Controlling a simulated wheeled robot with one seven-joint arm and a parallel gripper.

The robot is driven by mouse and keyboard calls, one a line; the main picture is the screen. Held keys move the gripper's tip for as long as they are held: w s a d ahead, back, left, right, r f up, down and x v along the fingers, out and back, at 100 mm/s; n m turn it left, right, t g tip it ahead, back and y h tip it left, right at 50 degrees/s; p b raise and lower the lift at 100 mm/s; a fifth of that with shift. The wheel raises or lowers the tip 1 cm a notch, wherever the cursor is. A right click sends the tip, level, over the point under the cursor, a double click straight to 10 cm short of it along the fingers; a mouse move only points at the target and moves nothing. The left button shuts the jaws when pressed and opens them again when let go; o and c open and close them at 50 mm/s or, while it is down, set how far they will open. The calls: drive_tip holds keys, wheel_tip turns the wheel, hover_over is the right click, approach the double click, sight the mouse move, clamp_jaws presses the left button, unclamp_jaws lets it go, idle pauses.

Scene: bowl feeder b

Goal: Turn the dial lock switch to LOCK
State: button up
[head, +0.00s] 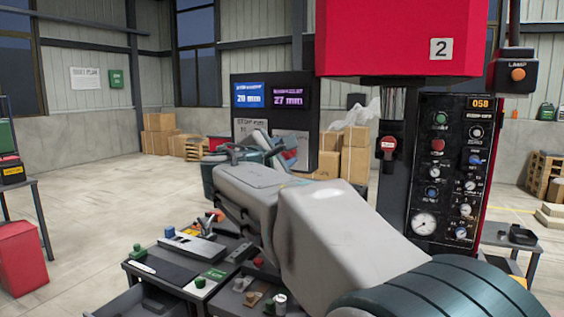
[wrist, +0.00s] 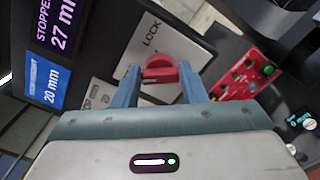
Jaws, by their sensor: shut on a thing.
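The dial lock switch has a red knob (wrist: 158,68) on a light grey plate (wrist: 122,62) in the wrist view. The word LOCK is printed on the plate above the knob. Another label at lower left is partly hidden and only partly readable. My gripper (wrist: 158,75) is shut on the red knob, one blue-grey finger on each side. The knob's grip lies roughly crosswise between the fingers. In the head view my gripper (head: 272,150) is at the dark panel (head: 270,97), and my arm and gripper hide most of the switch.
The dark panel carries a blue screen (head: 249,96) and a purple-lettered screen (head: 288,96). A control desk (head: 172,268) with buttons and levers stands below my arm. A red machine (head: 395,38) with a black gauge panel (head: 447,170) stands at right. Open floor lies at left.

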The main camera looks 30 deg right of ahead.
drive_tip(key=m+b, duration=0.2)
drive_tip(key=b, duration=0.1)
drive_tip(key=f+m+b, duration=0.1)
drive_tip(key=m+b, duration=0.1)
drive_tip(key=b, duration=0.1)
drive_tip(key=m+b, duration=0.5)
drive_tip(key=shift+b, duration=0.3)
drive_tip(key=m+b, duration=0.4)
drive_tip(key=m, duration=0.1)
drive_tip(key=shift+m+b, duration=0.85)
drive_tip(key=shift+m, duration=0.25)
drive_tip(key=shift+r, duration=0.1)
drive_tip(key=o, duration=1)
